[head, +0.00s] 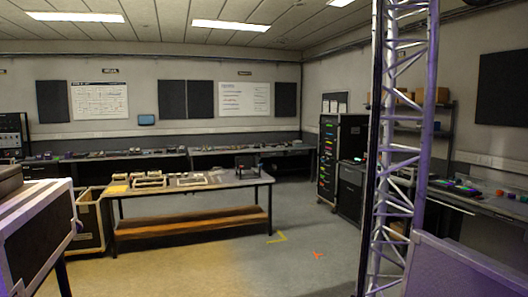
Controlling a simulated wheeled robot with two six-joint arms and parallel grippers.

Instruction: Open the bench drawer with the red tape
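I cannot make out a drawer with red tape. A dark bench (120,154) runs along the back wall at the left, with what may be a drawer front under its left end, too small to tell. A second bench (460,200) runs along the right wall, with a dark cabinet (350,192) under its far end; any drawer lines or tape on it are unclear. The truss tower hides part of this bench. Neither of my grippers is in view.
A lattice truss (400,150) stands upright at the right. A work table (226,183) with a wooden lower shelf stands mid-left. Flight cases (40,240) fill the near left. A tall rack (341,135) stands behind. Floor between table and truss is clear, with an orange-red cross (318,254).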

